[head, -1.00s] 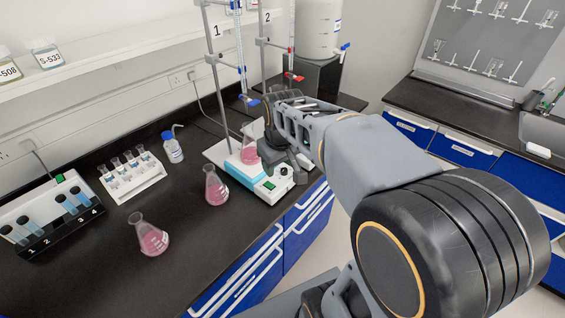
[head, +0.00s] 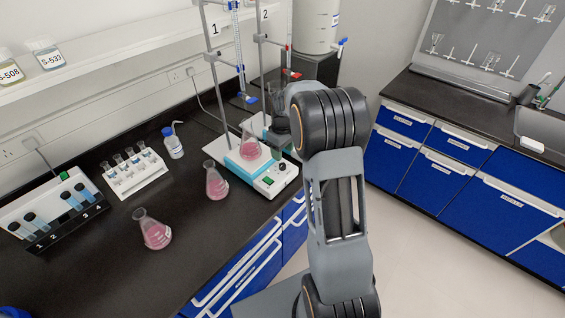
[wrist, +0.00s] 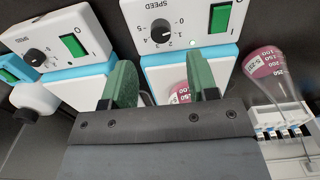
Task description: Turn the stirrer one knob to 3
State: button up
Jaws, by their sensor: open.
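Stirrer one (head: 250,165) is the white and blue unit nearest me, under stand 1, with a pink flask (head: 250,148) on its plate. Its round knob (head: 283,166) and green switch (head: 268,181) are on its front panel. In the wrist view the dark knob (wrist: 162,33) is just beyond the fingertips, with a speed scale around it.
A second stirrer with a knob (wrist: 36,57) is at left in the wrist view. Two loose pink flasks (head: 216,185) (head: 155,233) and a tube rack (head: 130,172) stand on the black bench. Burette stands rise behind the stirrers. Floor is free at the right.

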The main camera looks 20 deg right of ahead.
aim_at(282, 165)
notch_tip(282, 165, down, 7)
jog(key=shift+r+p, duration=0.2)
jog(key=shift+p, duration=0.15)
jog(key=shift+c, duration=0.4)
jog(key=c, duration=0.8)
jog(key=shift+c, duration=0.3)
